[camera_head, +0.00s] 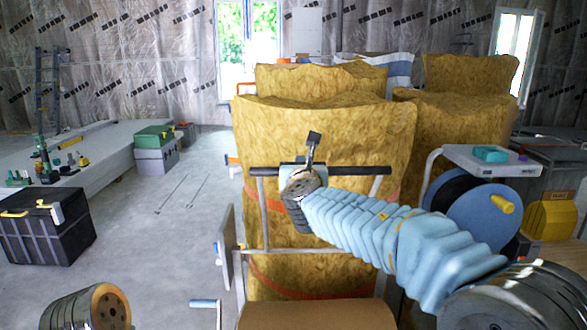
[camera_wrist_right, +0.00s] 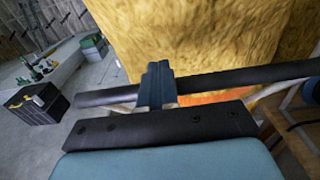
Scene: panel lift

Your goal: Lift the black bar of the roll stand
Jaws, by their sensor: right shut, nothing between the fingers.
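The black bar (camera_head: 355,171) runs level across the top of the roll stand (camera_head: 266,215), in front of the stacked yellow insulation. Its middle is hidden behind my right wrist in the head view. My right gripper (camera_head: 314,138) is shut and empty, its fingertips showing just above the bar in the picture. In the right wrist view the closed fingers (camera_wrist_right: 158,82) cross in front of the bar (camera_wrist_right: 245,80); I cannot tell whether they touch it. A brown roll (camera_head: 315,316) sits low on the stand. My left gripper is out of the picture.
Insulation stacks (camera_head: 335,130) stand close behind the bar. A cart with a white top (camera_head: 490,160) is at the right. A black toolbox (camera_head: 45,228) and a green-lidded box (camera_head: 155,148) stand at the left. The floor between is mostly clear.

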